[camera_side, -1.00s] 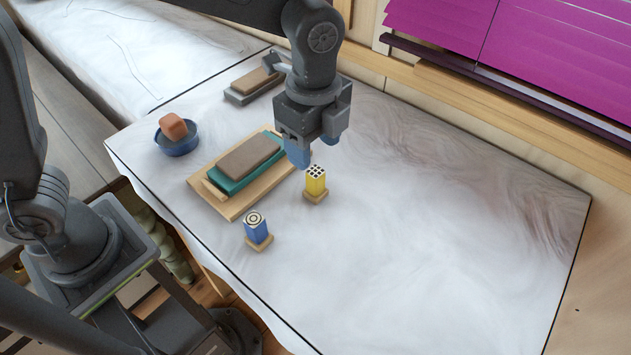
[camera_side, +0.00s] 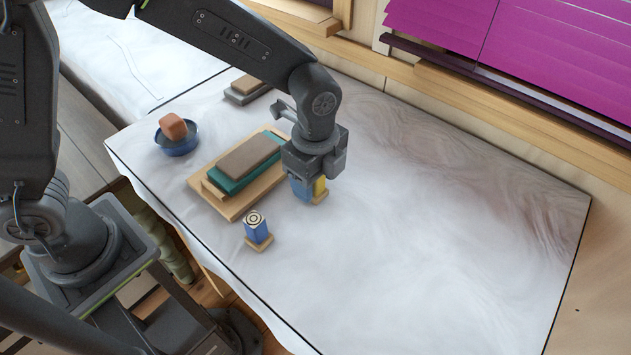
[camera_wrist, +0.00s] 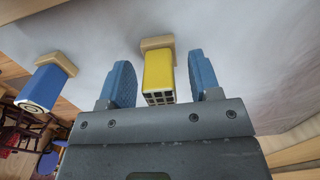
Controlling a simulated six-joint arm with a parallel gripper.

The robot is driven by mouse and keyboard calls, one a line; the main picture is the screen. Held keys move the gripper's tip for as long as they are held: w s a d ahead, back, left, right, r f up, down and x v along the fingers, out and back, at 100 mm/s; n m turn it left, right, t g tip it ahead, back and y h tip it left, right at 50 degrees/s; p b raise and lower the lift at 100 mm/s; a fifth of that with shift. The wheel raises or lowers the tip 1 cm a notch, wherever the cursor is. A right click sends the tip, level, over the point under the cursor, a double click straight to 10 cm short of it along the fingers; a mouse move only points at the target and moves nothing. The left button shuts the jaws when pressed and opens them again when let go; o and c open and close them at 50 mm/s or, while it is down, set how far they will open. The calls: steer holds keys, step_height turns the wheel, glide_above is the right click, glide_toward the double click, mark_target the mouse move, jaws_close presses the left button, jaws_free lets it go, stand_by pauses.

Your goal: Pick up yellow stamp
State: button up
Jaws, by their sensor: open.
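The yellow stamp (camera_side: 320,187) stands upright on its wooden base, partly hidden behind my gripper in the side view. In the wrist view the yellow stamp (camera_wrist: 158,74) shows its dotted top end and its wooden base. My gripper (camera_side: 308,188) is lowered around it, with blue fingertips. In the wrist view my open gripper (camera_wrist: 161,82) has one finger on each side of the stamp, with a gap visible on both sides. The blue stamp (camera_side: 257,229) with a ringed top stands apart, nearer the table's front edge; it also shows at left in the wrist view (camera_wrist: 45,82).
A wooden board (camera_side: 232,207) with a teal and brown stack (camera_side: 248,157) lies just left of my gripper. A blue bowl (camera_side: 180,147) with an orange-brown block (camera_side: 172,126) stands farther left. A grey and brown block (camera_side: 248,90) lies at the back. The right of the table (camera_side: 460,230) is clear.

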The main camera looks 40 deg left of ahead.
steer(key=c, duration=1)
steer(key=shift+r, duration=0.55)
steer(key=r, duration=0.2)
steer(key=a+r, duration=0.1)
steer(key=r, duration=0.1)
steer(key=shift+a, duration=0.15)
steer(key=a+r, duration=0.6)
steer(key=a, duration=0.4)
steer(key=shift+w+a, duration=0.2)
